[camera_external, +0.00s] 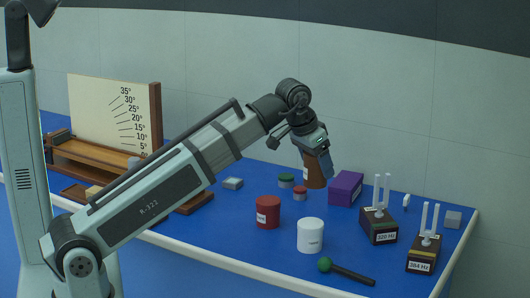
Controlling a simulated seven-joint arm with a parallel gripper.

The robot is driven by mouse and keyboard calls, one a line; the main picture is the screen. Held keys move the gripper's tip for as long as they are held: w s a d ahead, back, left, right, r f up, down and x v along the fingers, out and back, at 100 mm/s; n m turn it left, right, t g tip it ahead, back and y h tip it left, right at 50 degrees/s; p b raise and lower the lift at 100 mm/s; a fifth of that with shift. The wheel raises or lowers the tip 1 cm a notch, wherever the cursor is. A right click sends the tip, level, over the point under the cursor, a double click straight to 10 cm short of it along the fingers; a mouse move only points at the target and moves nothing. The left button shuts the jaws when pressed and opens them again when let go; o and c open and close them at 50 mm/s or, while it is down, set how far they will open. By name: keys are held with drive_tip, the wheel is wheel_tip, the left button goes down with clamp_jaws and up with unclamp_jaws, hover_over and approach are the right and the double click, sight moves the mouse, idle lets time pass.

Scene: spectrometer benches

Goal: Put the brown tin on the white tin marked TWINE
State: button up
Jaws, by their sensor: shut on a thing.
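The brown tin (313,176) is in the middle of the external view, behind the red tin and to the left of the purple box. My gripper (322,160) reaches down over it from above, shut on it and hiding its upper right part. I cannot tell whether the tin's base touches the blue table top. The white tin (310,236) stands upright nearer the camera, with its top clear. Its label is too small to read.
A red tin (268,212) stands left of the white tin, a green-headed mallet (345,271) lies in front. A purple box (345,188), tuning forks on dark blocks (379,225) (424,252), small lidded jars (287,181) and a wooden angle scale (115,115) stand around.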

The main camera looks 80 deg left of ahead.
sight(305, 180)
drive_tip(key=shift+s+d+f+m, duration=0.1)
drive_tip(key=shift+s+f+m, duration=0.2)
drive_tip(key=shift+s, duration=0.15)
drive_tip(key=shift+w+f, duration=0.1)
drive_tip(key=shift+f, duration=4.8)
drive_tip(key=shift+f, duration=0.15)
drive_tip(key=o, duration=1.1)
drive_tip(key=shift+v, duration=6.2)
